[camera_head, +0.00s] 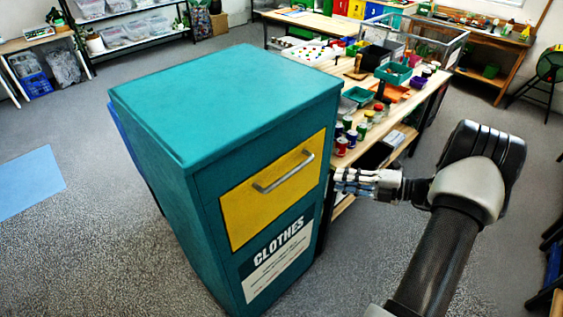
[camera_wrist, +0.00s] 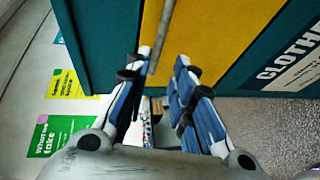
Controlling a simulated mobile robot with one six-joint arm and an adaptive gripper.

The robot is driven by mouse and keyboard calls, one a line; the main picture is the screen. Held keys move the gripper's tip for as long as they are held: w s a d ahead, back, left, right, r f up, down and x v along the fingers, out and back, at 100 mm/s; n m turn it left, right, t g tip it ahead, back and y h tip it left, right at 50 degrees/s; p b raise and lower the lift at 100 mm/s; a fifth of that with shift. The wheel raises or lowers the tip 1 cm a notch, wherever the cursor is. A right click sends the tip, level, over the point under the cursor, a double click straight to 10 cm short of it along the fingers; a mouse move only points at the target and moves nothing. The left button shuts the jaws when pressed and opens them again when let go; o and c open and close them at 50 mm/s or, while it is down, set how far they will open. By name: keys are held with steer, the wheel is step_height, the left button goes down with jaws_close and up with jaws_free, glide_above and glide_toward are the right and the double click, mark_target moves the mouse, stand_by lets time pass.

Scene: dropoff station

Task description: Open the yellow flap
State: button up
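The yellow flap (camera_head: 274,187) is on the upper front of a teal clothes bin (camera_head: 215,95). It looks closed, flush with the front face. A grey bar handle (camera_head: 284,173) runs across it at a slant in the head view. My gripper (camera_head: 338,183) is to the right of the bin, near its front right edge. In the wrist view, my gripper (camera_wrist: 162,62) is open, with its two fingers apart. The handle (camera_wrist: 161,38) shows beside the left fingertip, and the yellow flap (camera_wrist: 205,40) lies beyond the fingertips. I cannot tell whether the finger touches the handle.
A wooden table (camera_head: 428,107) with jars, trays and bins stands behind and right of the bin. A blue mat (camera_head: 28,183) lies on the floor at left. The grey floor in front of the bin is clear. Posters (camera_wrist: 62,137) show in the wrist view.

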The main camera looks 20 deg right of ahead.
mark_target(290, 171)
steer(key=b+x, duration=0.1)
steer(key=x, duration=1.6)
steer(key=shift+a+f+b, duration=0.15)
steer(key=shift+b, duration=0.15)
steer(key=shift+c, duration=0.5)
jaws_close()
